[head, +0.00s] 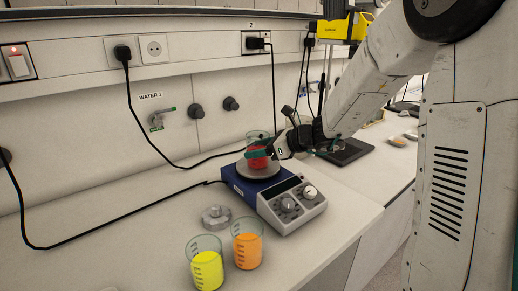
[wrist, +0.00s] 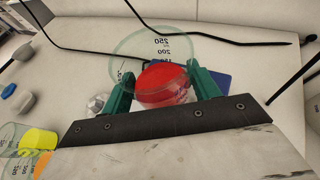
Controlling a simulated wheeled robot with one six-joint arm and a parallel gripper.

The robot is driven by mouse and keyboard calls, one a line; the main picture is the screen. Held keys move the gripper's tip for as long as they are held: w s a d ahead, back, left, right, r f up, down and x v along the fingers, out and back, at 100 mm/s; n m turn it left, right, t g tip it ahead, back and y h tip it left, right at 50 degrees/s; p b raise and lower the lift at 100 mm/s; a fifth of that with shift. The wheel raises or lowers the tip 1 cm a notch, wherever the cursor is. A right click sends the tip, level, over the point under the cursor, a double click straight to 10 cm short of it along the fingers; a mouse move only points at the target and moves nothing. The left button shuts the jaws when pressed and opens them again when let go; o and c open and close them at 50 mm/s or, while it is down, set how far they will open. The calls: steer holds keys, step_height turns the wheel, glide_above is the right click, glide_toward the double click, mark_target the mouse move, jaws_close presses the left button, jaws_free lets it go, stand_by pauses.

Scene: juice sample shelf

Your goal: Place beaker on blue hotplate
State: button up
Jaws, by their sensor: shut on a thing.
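A clear beaker with red liquid (head: 257,155) is at the grey round plate of the blue hotplate (head: 258,206). From these views I cannot tell whether it rests on the plate or hangs just above it. My gripper (head: 279,150) reaches it from the right and is shut around it. In the wrist view the red beaker (wrist: 163,84) sits between the two green fingers of my gripper (wrist: 160,92). A blue part of the hotplate (wrist: 222,82) shows behind the right finger.
A beaker of yellow liquid (head: 207,270) and one of orange liquid (head: 247,250) stand in front of the hotplate. A grey round knob-like object (head: 216,217) lies on the bench left of it. Black cables (head: 125,100) hang from wall sockets. The bench's left side is mostly clear.

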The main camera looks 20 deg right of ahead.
steer(key=o, duration=1.1)
steer(key=shift+f, duration=0.15)
